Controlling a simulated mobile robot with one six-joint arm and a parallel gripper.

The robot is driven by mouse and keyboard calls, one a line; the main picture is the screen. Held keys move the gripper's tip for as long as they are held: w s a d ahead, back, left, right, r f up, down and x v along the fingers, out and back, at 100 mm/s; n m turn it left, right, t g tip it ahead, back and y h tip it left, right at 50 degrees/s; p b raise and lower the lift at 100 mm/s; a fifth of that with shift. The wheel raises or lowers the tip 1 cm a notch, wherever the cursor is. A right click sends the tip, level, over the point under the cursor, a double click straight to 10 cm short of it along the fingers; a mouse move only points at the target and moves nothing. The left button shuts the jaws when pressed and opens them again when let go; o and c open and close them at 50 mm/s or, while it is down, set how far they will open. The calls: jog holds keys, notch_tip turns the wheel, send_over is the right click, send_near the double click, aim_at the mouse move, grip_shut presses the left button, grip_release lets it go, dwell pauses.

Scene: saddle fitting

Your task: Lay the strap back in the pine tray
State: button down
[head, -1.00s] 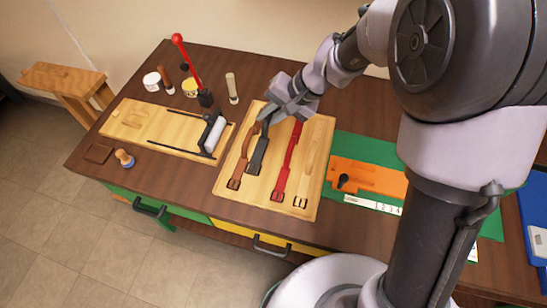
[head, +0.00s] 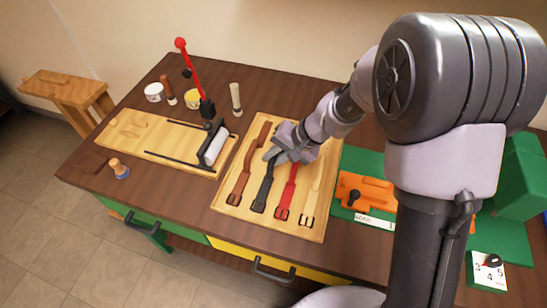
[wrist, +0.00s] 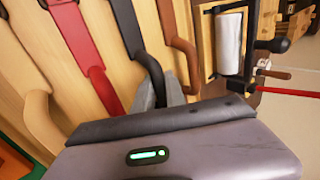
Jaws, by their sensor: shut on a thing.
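The pine tray (head: 315,232) lies on the dark workbench with several straps side by side in it. The black strap (head: 264,187) lies between the brown strap (head: 243,170) and the red strap (head: 287,192), its buckle end in line with theirs. A pale tan strap (head: 311,195) lies on the right. My gripper (head: 273,156) is shut on the far end of the black strap, low over the tray. In the wrist view the black strap (wrist: 126,28) curves in to the fingertips (wrist: 168,92), which partly hide its end.
Left of the tray stands a board (head: 140,134) with a roller (head: 214,146) and a red lever (head: 192,72). Small pots and tools stand behind it. On the right, an orange fixture (head: 372,192) sits on a green mat, partly behind my arm.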

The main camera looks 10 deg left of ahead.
jog(key=c, duration=1.4)
grip_release()
jog(key=shift+f, duration=0.1)
jog(key=shift+r, duration=0.2)
jog(key=p+v, duration=0.4)
jog(key=v, duration=0.8)
jog(key=shift+p, duration=0.3)
jog(key=s+d+r+m+t+h, duration=0.1)
jog(key=s+d+r, duration=0.3)
jog(key=s, duration=0.2)
jog(key=s+d+r+t+h, duration=0.2)
jog(key=s+d+r, duration=0.1)
jog(key=s+r, duration=0.2)
jog(key=s+d+r+m+t+h, duration=0.1)
jog(key=s+d+r, duration=0.3)
jog(key=s, duration=0.4)
jog(key=shift+s+d+r+m+t+h, duration=0.1)
jog(key=shift+d+r+m+t+h, duration=0.25)
jog(key=shift+r, duration=0.2)
jog(key=shift+f, duration=0.15)
